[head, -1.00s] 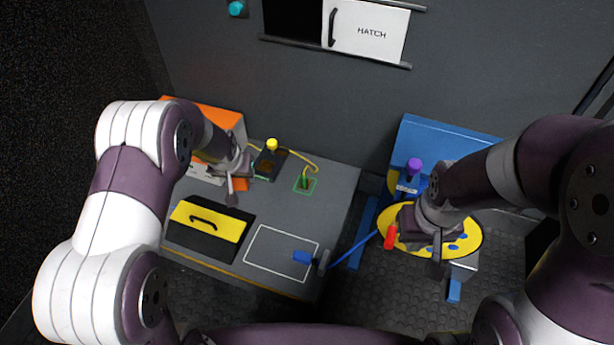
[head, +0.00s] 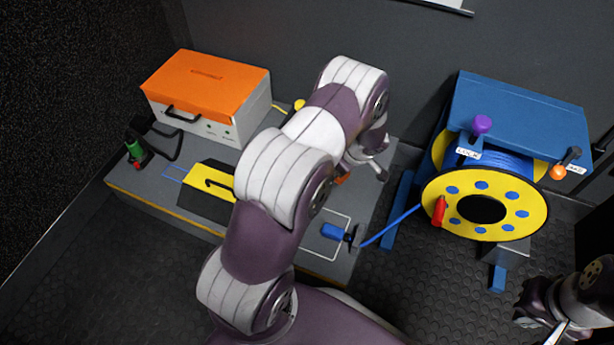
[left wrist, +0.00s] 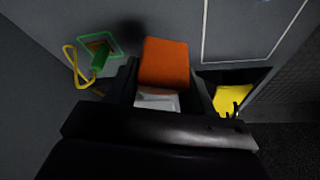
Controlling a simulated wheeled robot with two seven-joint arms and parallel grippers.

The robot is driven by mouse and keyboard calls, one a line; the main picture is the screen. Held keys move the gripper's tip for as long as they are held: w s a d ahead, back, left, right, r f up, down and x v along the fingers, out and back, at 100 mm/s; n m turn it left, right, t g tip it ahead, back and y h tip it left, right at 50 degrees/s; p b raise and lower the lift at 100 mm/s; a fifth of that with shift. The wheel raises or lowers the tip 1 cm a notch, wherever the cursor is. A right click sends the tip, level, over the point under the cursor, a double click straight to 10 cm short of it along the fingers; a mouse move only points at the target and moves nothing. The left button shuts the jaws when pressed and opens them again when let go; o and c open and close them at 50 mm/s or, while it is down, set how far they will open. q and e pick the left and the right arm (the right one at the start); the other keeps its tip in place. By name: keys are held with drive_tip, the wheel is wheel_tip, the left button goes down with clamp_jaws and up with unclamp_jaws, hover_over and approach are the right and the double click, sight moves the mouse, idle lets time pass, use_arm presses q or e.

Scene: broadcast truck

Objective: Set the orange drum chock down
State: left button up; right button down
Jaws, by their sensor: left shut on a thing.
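My left gripper (head: 367,165) is over the right part of the grey bench (head: 150,198), shut on the orange drum chock (left wrist: 165,62). In the left wrist view the chock is an orange block between the two dark fingers. In the head view only a small orange patch of it (head: 343,180) shows beside my arm; the rest is hidden. I cannot tell whether it touches the bench. My right gripper (head: 558,331) is at the lower right, away from the drum; its jaws are too unclear to read.
A cable drum with a yellow flange (head: 530,190) stands right of the bench under a blue housing (head: 520,110). An orange-topped box (head: 205,82) and a yellow-and-black case (head: 212,180) are on the bench. A green connector (left wrist: 100,58) has a yellow cable.

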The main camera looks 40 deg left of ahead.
sight(335, 195)
use_arm(q)
wheel_tip(335, 195, down, 10)
drive_tip(key=b, duration=0.5)
drive_tip(key=shift+b, duration=0.35)
drive_tip(key=shift+r, duration=0.2)
drive_tip(key=shift+f, duration=0.2)
drive_tip(key=o, duration=1.1)
drive_tip(key=shift+r, duration=0.1)
drive_tip(key=shift+o, duration=0.2)
